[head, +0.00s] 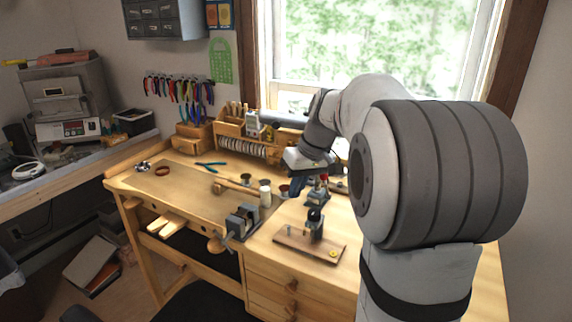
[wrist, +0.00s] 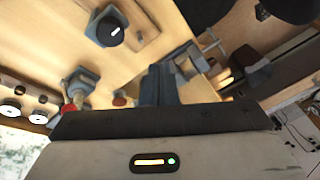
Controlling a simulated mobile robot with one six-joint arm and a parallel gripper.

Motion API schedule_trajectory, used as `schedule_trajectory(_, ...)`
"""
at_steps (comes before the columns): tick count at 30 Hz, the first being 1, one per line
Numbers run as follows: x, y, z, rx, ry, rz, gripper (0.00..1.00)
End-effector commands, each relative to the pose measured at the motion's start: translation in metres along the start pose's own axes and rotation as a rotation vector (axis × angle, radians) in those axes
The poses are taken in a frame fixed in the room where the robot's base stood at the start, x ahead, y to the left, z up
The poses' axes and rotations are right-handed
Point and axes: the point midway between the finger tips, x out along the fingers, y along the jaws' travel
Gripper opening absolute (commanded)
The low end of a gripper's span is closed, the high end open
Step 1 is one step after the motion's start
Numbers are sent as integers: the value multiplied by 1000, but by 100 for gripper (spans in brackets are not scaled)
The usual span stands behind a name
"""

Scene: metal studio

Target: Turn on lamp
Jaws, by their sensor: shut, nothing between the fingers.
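I cannot make out a lamp with certainty in either view; my arm hides part of the bench and window sill. My gripper (head: 297,188) is shut and empty, pointing down over the middle of the workbench (head: 190,187). Its dark fingers (wrist: 160,85) also show in the wrist view. A small grey device with a black round top (head: 315,222) stands on a wooden board (head: 296,248) in front of and right of the gripper. The black top shows at the upper left of the wrist view (wrist: 110,30), apart from the fingers. A yellow round piece (head: 333,254) is on the board.
A grey vise (head: 241,221) sits at the bench's front edge. A white jar (head: 265,193), a red-topped tool (head: 318,188) and blue pliers (head: 211,164) are on the bench. A wooden tool rack (head: 240,142) stands at the back.

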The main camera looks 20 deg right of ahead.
Motion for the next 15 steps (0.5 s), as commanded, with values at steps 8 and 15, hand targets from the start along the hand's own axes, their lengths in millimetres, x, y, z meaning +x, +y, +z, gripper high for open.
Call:
schedule_trajectory(8, -21, 87, -74, -108, 86, -103, 0)
schedule_trajectory(15, -30, 169, -110, -232, 195, -168, 0)
